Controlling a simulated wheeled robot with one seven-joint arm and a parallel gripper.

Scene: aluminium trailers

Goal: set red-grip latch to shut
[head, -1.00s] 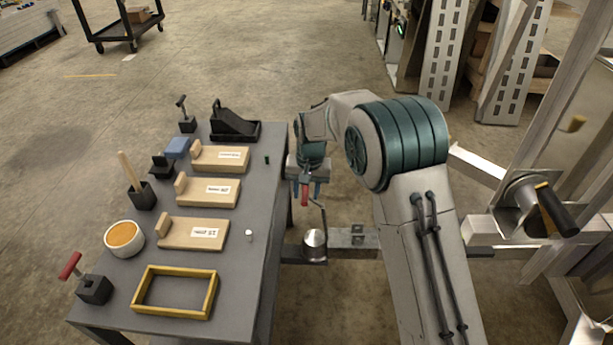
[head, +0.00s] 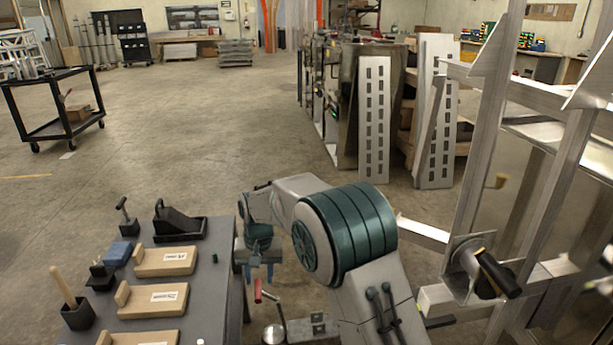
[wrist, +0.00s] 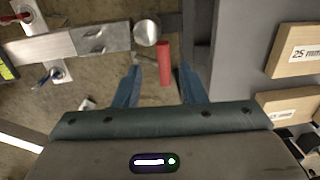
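The red-grip latch shows its red grip (head: 258,290) on a thin bent metal rod, with a round metal pivot (head: 273,333) on a rail beside the table. In the wrist view the red grip (wrist: 164,63) lies between the lines of my two blue fingers, with clear gaps on both sides. The pivot (wrist: 146,31) shows just beyond it. My gripper (head: 260,273) is open and empty, pointing down just above the red grip; it also shows in the wrist view (wrist: 160,72). I cannot tell how far the grip reaches between the fingertips.
The grey table (head: 213,300) at left holds wooden blocks (head: 165,261), a black tray (head: 180,230) and several tools. An aluminium frame with a black-handled crank (head: 497,273) stands at right. Another red handle (wrist: 14,18) shows in the wrist view. Open floor lies beyond.

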